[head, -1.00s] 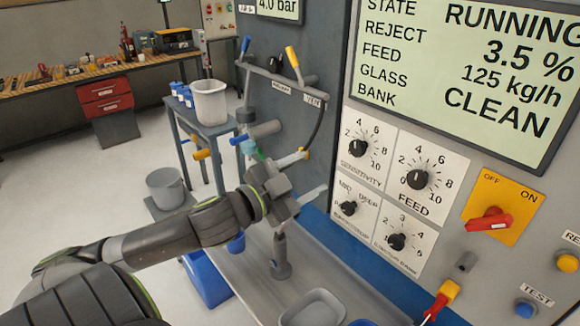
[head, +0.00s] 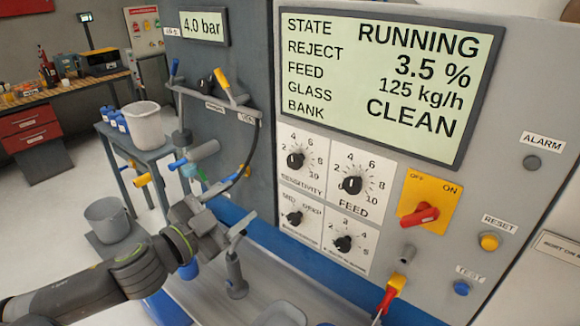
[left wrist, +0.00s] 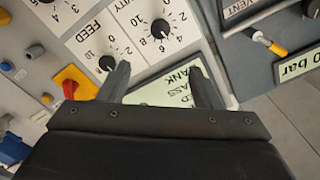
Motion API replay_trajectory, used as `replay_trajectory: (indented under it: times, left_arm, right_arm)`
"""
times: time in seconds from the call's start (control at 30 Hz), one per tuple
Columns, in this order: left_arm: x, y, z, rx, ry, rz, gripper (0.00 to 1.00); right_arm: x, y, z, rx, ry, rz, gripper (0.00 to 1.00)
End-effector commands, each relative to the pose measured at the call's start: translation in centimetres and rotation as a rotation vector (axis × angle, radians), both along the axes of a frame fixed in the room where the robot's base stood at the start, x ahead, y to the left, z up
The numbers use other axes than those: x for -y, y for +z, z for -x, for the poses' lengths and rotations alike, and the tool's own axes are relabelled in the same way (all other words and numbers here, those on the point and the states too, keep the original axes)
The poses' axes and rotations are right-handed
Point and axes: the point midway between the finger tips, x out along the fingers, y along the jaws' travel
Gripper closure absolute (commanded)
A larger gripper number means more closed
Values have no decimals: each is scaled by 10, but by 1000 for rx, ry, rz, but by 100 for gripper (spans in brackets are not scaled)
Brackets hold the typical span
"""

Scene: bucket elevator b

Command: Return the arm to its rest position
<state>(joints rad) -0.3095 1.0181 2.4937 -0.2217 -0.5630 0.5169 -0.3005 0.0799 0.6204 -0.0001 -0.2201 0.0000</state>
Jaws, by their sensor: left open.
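My left arm comes in from the left in the head view. Its gripper (head: 225,222) is open and empty, in front of the lower left of the machine's control panel (head: 384,277). It appears above the metal tray and close to a grey upright fitting (head: 236,278); I cannot tell whether they touch. In the left wrist view the two fingers of my left gripper (left wrist: 160,85) stand wide apart with nothing between them. The panel's knobs and display (left wrist: 165,93) show upside down beyond them. My right gripper is not in view.
Pipes and valves (head: 205,150) stick out behind the gripper. A side table (head: 150,153) carries a white bucket (head: 144,124); a grey bucket (head: 107,220) stands below. A red switch (head: 420,215) and a red-and-yellow handle (head: 390,290) project from the panel. Floor is open at left.

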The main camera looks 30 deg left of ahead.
Motion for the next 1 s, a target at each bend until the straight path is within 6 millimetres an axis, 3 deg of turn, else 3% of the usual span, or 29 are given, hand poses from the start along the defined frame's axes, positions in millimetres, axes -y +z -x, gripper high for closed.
replay_trajectory:
  times: [0.17,0.27,0.37,0.47,0.6,0.7,0.8,1.0]
  left_arm:
    - [-1,-2,0,-4,7,3,42]
    - [-8,-13,2,-33,59,26,42]
    - [-22,-40,9,-107,166,69,42]
    - [-37,-80,24,-230,307,124,42]
    - [-46,-141,58,-445,481,193,42]
    - [-41,-183,88,-617,575,239,42]
    - [-28,-217,120,-786,636,283,42]
    - [10,-264,178,-1088,687,363,42]
  right_arm:
    - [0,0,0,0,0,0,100]
    - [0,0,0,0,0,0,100]
    - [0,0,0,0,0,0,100]
    - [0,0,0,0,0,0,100]
    - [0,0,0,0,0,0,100]
    - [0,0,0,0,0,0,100]
    - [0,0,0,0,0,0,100]
    - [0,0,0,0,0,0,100]
